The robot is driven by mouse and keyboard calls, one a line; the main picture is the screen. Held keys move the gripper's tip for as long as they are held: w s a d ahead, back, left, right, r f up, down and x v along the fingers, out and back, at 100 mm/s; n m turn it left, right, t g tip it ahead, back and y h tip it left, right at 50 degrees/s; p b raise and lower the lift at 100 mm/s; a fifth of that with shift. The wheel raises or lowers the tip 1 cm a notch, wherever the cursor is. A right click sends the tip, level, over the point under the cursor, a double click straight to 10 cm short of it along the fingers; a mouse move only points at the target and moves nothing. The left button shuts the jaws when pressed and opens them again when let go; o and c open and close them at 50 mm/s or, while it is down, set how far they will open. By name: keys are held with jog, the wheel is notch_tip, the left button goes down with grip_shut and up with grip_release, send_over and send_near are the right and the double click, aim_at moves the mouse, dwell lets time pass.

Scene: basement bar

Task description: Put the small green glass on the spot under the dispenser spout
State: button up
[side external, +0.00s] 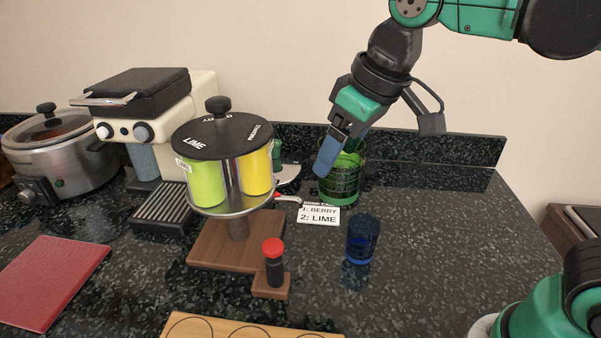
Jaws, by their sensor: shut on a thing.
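The green glass (341,185) has a patterned wall and stands upright at the back of the counter, right of the dispenser. My gripper (338,150) comes down from above and is shut on the glass's rim, with one blue finger outside its left side; the other finger is mostly hidden. I cannot tell whether the glass touches the counter. The dispenser (222,139) has a black lid, lime and yellow containers and a pedestal on a wooden base (215,250). A red-and-metal part (288,198) shows at its right. The spot under the spout cannot be made out.
A blue glass (362,240) stands in front of a card (318,214) reading BERRY and LIME. A red-topped black post (274,264) is on a wooden block. A circled wooden board (225,326) lies in front. The counter at right is clear.

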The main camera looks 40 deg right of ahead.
jog(key=w+f+m, duration=0.1)
jog(key=f, duration=0.4)
jog(key=w+f+m, duration=0.1)
jog(key=f, duration=0.4)
jog(key=w+f+m+h, duration=0.1)
jog(key=f, duration=0.5)
jog(key=shift+w+d+t, duration=0.25)
jog(key=shift+d+t, duration=0.05)
jog(key=shift+d, duration=0.1)
jog(key=shift+w, duration=0.3)
jog(key=w, duration=0.1)
jog(key=w+f, duration=0.1)
jog(key=w, duration=0.1)
jog(key=shift+w, duration=0.15)
jog(key=shift+f, duration=0.1)
jog(key=o, duration=1.3)
jog(key=shift+f, duration=0.1)
jog(key=shift+o, duration=0.2)
